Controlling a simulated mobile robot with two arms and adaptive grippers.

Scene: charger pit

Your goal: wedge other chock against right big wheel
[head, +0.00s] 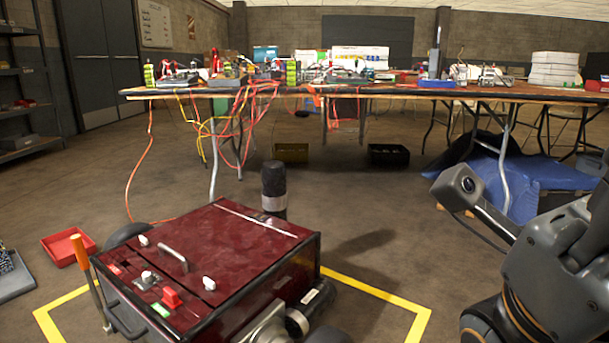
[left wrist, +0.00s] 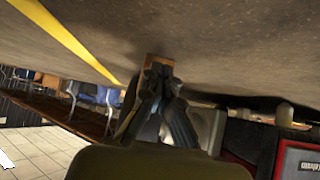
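A dark red wheeled machine (head: 215,245) stands inside a yellow floor outline in the head view. A dark wheel (head: 126,234) shows at its left side, and a dark rounded part, perhaps another wheel (head: 328,336), is cut off at the bottom edge. I cannot tell which is the right big wheel. In the left wrist view, my left gripper (left wrist: 160,88) appears shut on a brown wooden chock (left wrist: 157,62), with the floor behind it. The machine's red side (left wrist: 262,145) is at the right there. My right gripper is not visible.
Yellow tape (head: 385,293) borders the machine. An orange-handled lever (head: 84,262) and a red tray (head: 66,249) are at the left. A dark upright cylinder (head: 273,190) stands behind the machine. A long cluttered table (head: 400,91) with hanging cables is farther back. Floor between is mostly clear.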

